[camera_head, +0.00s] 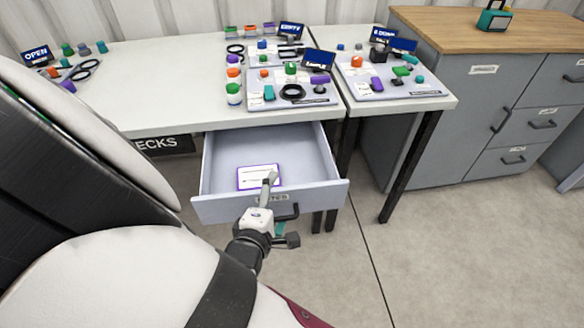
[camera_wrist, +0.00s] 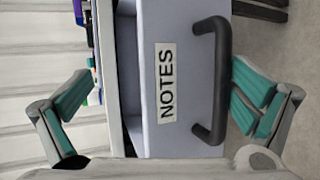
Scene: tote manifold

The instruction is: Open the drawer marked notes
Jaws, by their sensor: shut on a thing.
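The drawer marked notes (camera_head: 212,206) is pulled out from under the white table, and its inside shows. A white card with a purple edge (camera_head: 259,177) lies in it. In the wrist view the label NOTES (camera_wrist: 167,83) is on the front, and the dark handle (camera_wrist: 224,80) stands to the label's right. The exact contact is partly hidden.
The white table (camera_head: 170,85) carries trays, small coloured parts and signs. A second white table (camera_head: 430,103) stands at right, its dark legs close to the drawer. A grey cabinet with a wooden top (camera_head: 480,30) is beyond. Floor (camera_head: 450,260) is clear at front right.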

